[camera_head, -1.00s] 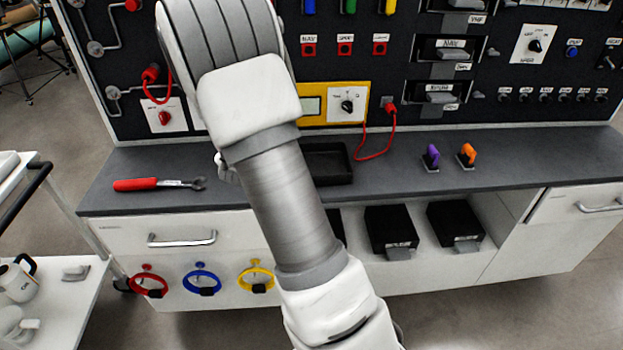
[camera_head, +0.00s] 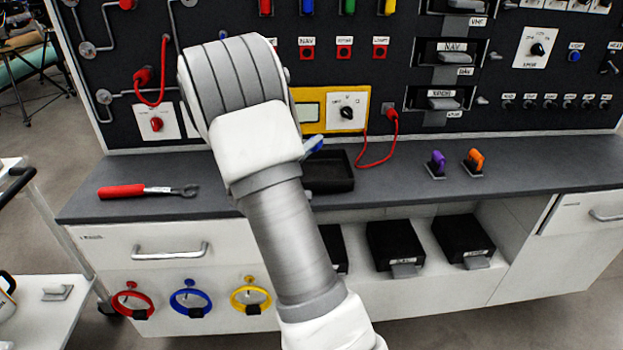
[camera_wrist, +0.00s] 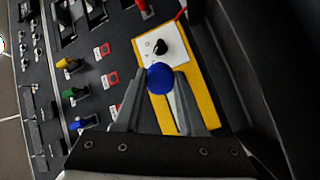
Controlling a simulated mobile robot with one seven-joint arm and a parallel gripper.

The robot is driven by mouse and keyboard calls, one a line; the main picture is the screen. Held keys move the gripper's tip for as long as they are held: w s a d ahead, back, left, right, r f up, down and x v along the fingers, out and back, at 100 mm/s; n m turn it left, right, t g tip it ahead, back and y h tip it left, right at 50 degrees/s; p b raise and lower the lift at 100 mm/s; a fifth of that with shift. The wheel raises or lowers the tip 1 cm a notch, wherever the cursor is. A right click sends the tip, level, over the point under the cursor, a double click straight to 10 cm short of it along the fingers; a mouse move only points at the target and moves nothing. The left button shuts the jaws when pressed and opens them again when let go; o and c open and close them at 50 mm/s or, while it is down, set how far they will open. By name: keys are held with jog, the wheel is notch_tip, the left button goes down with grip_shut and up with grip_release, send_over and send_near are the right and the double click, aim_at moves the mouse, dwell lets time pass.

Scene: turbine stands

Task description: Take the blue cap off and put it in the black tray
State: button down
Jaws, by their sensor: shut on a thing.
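My gripper (camera_wrist: 159,92) is shut on a round blue cap (camera_wrist: 160,79), held between the fingertips in the wrist view. In the head view, a bit of the blue cap (camera_head: 318,146) shows just right of my arm, by a grey part of my gripper (camera_head: 311,149). The rest of the gripper is hidden behind the arm. The black tray (camera_head: 345,186) lies on the bench below and close to the cap in the picture. My arm covers its left part. The tray interior that shows looks empty. The height of the cap over the tray is hard to tell.
A red-handled wrench (camera_head: 122,191) lies left on the bench. Purple (camera_head: 437,163) and orange (camera_head: 474,160) pieces stand at right. A red cable (camera_head: 375,160) hangs from the panel beside the tray. The yellow meter (camera_head: 310,112) is behind.

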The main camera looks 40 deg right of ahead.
jog(key=shift+f, duration=0.55)
jog(key=shift+c, duration=2.1)
grip_release()
jog(key=p+v, duration=0.4)
jog(key=v, duration=1.3)
jog(key=shift+a, duration=0.15)
jog(key=shift+s+r, duration=0.1)
